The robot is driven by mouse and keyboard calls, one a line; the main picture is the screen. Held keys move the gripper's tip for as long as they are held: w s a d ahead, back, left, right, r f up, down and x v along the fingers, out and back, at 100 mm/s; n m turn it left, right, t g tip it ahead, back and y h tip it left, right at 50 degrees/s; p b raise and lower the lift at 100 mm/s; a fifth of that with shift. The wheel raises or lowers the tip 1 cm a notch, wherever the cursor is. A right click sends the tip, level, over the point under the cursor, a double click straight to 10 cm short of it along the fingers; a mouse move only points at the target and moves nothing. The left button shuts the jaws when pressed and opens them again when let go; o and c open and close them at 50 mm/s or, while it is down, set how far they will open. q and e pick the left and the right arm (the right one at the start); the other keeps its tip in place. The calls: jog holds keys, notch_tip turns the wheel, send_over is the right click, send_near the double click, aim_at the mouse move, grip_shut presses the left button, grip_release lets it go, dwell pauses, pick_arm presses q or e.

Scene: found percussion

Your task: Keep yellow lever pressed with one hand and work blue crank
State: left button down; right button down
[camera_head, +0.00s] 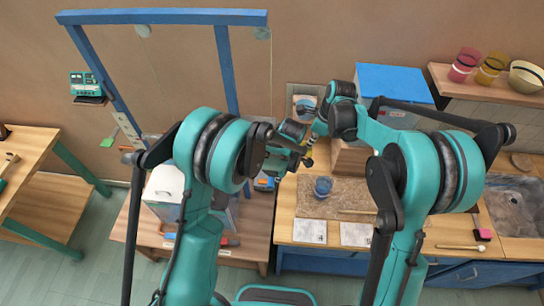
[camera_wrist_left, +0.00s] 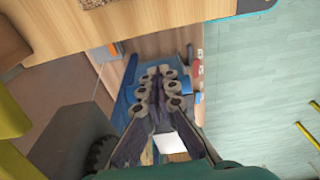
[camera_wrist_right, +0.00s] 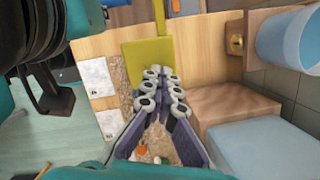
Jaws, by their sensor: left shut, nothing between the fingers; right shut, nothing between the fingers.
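In the right wrist view, a flat yellow plate (camera_wrist_right: 148,58) with a narrow upright stem lies just beyond my right gripper (camera_wrist_right: 163,72); it looks like the yellow lever. My right fingertips are closed at its near edge; I cannot tell whether they touch it. My left gripper (camera_wrist_left: 160,72) is closed and empty over a blue structure (camera_wrist_left: 130,95). I cannot make out which blue part is the crank. A yellow piece (camera_wrist_left: 10,125) fills the left edge of the left wrist view.
White tiles (camera_head: 310,231) lie on the counter. A blue frame (camera_head: 160,17) rises at the back left.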

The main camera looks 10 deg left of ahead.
aim_at(271, 177)
pick_arm(q)
jog(key=shift+a+f+y, duration=0.6)
jog(key=shift+a+f, duration=0.15)
jog(key=shift+f, duration=0.25)
jog(key=shift+a+f+y, duration=0.3)
jog(key=shift+a+f, duration=0.3)
jog(key=shift+a, duration=0.05)
pick_arm(e)
jog(key=shift+a, duration=0.1)
pick_arm(q)
jog(key=shift+a+f+y, duration=0.3)
jog(key=shift+a+y, duration=0.1)
jog(key=shift+y, duration=0.2)
notch_tip(271, 177, up, 10)
